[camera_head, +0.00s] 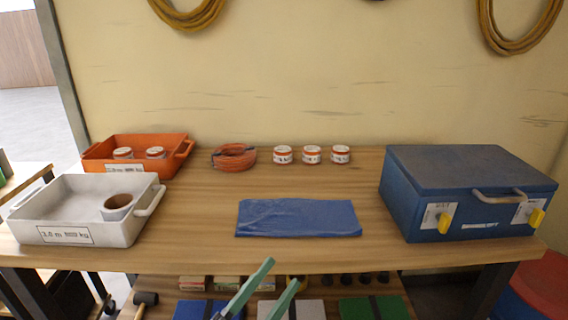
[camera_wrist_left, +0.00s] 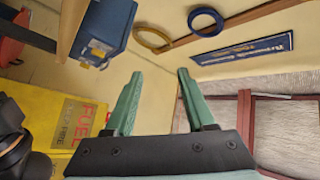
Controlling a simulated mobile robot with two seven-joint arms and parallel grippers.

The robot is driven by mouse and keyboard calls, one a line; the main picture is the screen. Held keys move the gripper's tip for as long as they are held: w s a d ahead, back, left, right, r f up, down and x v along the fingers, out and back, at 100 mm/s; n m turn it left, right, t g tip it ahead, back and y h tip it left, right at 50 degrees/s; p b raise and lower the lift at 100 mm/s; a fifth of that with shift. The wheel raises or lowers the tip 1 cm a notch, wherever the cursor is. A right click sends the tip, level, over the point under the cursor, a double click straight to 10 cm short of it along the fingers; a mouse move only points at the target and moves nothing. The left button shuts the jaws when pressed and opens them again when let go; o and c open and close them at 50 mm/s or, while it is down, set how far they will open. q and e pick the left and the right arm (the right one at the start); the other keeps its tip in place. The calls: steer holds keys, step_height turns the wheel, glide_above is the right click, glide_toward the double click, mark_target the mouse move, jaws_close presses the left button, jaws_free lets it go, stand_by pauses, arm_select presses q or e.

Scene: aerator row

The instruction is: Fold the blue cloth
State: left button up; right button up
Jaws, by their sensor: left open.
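The blue cloth (camera_head: 297,218) lies flat on the wooden table, right of the middle and close to the front edge. It is a wide, low rectangle with slight wrinkles and a slightly uneven left end. I cannot tell how many layers it has. My left gripper (camera_head: 281,273) shows as two green fingers in front of the table's front edge, below the cloth in the picture. It is open, empty and apart from the cloth. In the left wrist view its fingers (camera_wrist_left: 157,77) are spread with nothing between them; the cloth is not seen there. My right gripper is not in view.
A blue box (camera_head: 465,190) stands right of the cloth. A white tray (camera_head: 78,234) and an orange tray (camera_head: 130,142) stand at left. An orange coil (camera_head: 233,156) and several small jars (camera_head: 311,155) sit behind the cloth. The wood around the cloth is clear.

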arm_select(q)
steer(key=a+f+n+g+y, duration=0.1)
steer(key=a+f+n+y, duration=0.2)
steer(key=f, duration=0.3)
steer(key=s+a+f+n+g+y, duration=0.1)
steer(key=a+f+n+y, duration=0.2)
steer(key=f, duration=0.4)
steer(key=a+f+n+g+y, duration=0.1)
steer(key=a+f+n+y, duration=0.1)
steer(key=f+n+y, duration=0.3)
steer(key=s+a+f+n+g, duration=0.4)
steer(key=s+f+g, duration=0.2)
steer(key=s+f, duration=0.8)
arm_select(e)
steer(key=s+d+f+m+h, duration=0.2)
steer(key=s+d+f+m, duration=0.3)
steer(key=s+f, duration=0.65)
arm_select(q)
steer(key=w+a+r+t+p, duration=0.1)
steer(key=a+r+p, duration=0.2)
steer(key=r+p, duration=0.5)
steer(key=p, duration=0.4)
steer(key=shift+w+a+r+y, duration=0.15)
steer(key=shift+w+a+y, duration=0.05)
steer(key=shift+w+y, duration=0.15)
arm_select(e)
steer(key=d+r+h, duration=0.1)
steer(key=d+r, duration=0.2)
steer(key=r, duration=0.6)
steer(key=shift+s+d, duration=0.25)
